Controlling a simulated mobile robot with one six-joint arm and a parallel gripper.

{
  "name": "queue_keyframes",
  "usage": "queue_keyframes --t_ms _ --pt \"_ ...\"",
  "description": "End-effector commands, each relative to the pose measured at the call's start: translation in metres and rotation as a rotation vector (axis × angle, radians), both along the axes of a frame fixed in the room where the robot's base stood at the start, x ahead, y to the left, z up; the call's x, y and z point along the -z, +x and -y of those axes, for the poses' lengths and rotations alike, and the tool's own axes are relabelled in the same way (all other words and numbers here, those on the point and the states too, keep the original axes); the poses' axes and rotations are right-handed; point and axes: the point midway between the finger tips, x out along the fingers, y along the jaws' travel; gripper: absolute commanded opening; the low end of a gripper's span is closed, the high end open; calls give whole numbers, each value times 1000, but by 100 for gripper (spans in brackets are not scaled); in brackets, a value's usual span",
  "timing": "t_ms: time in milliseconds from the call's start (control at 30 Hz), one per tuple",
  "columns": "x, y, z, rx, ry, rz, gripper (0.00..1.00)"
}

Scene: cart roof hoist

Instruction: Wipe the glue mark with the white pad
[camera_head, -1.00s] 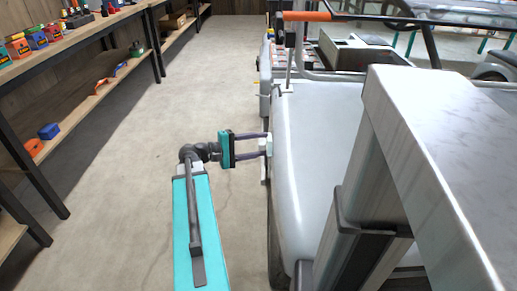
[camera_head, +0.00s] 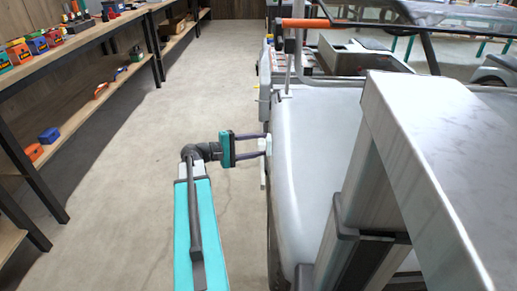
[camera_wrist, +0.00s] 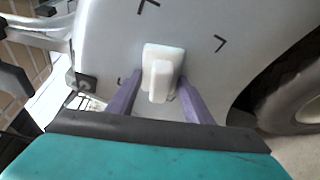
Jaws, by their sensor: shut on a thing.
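The white pad (camera_wrist: 163,66) is a pale block with a raised grip, in the middle of the wrist view. Its broad side faces the grey cart panel (camera_wrist: 105,50) and appears to lie against it. My gripper (camera_wrist: 158,82) is shut on the pad's grip with its two purple fingers. In the head view, my gripper (camera_head: 264,145) reaches right to the cart's side, where the pad (camera_head: 268,144) shows edge-on. Black corner marks (camera_wrist: 148,6) and (camera_wrist: 220,43) show on the panel around the pad. I cannot make out the glue mark; the pad may cover it.
A cart wheel (camera_wrist: 295,95) is at the right in the wrist view. A large grey post and beam (camera_head: 430,170) stand at the right in the head view. Shelves (camera_head: 90,110) line the left. The floor (camera_head: 130,190) between is clear.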

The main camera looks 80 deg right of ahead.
Motion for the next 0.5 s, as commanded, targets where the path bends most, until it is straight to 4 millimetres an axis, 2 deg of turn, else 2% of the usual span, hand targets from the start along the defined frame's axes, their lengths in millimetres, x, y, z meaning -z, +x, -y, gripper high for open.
queue_keyframes --t_ms 200,500 --pt "0 3 14 0 0 0 28" --pt "0 3 16 -1 0 0 28"
